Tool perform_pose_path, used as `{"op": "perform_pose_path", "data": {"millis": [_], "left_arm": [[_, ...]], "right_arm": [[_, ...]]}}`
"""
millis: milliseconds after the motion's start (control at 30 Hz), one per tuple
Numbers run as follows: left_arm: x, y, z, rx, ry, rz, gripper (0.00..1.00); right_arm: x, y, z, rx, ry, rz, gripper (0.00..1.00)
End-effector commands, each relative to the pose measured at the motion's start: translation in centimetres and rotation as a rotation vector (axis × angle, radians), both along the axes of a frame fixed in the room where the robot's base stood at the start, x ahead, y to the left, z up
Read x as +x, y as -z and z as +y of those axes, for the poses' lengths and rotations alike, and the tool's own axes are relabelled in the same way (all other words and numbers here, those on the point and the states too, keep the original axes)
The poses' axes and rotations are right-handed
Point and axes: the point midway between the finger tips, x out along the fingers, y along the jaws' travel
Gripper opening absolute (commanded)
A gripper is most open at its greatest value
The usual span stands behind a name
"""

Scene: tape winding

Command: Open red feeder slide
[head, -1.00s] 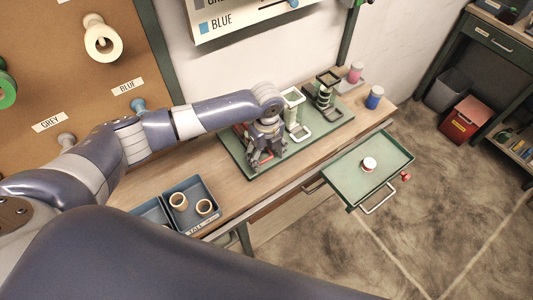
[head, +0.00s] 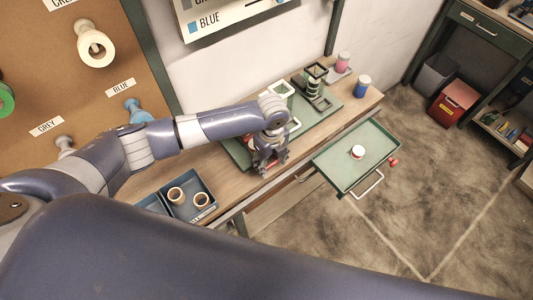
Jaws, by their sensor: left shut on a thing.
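My left gripper (head: 268,167) is at the front edge of the green board (head: 236,153) on the bench. It is shut on the red feeder slide, which it mostly hides. Only small red parts of the feeder (head: 249,141) show beside the fingers. The exact grip on the slide is hard to see at this size. Two more feeders stand to the right on the board, one with a pale frame (head: 281,90) and one dark (head: 316,72). My right gripper is out of view.
A blue bin (head: 204,187) with two rings stands at the front left. Pink (head: 343,60) and blue (head: 363,84) spools stand at the back right.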

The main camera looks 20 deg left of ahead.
Motion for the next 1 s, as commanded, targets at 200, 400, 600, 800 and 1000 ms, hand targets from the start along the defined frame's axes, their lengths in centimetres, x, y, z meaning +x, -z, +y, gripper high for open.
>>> {"op": "perform_pose_path", "data": {"millis": [200, 400, 600, 800, 1000], "left_arm": [[0.2, -0.1, -0.1, -0.004, 0.004, -0.006, 0.64], [0.2, 0.0, -0.1, -0.002, 0.002, -0.005, 0.64], [0.2, -0.6, 0.0, -0.002, 0.002, -0.005, 0.64], [0.3, -3.9, -0.1, -0.003, 0.004, -0.008, 0.64], [0.3, -8.2, -0.1, -0.004, 0.004, -0.006, 0.64]], "right_arm": [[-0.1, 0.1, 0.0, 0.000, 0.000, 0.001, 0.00], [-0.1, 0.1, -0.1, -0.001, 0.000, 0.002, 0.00], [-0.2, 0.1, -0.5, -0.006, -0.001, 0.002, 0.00], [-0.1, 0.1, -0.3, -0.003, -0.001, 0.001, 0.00], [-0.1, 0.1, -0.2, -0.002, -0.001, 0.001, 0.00]]}}
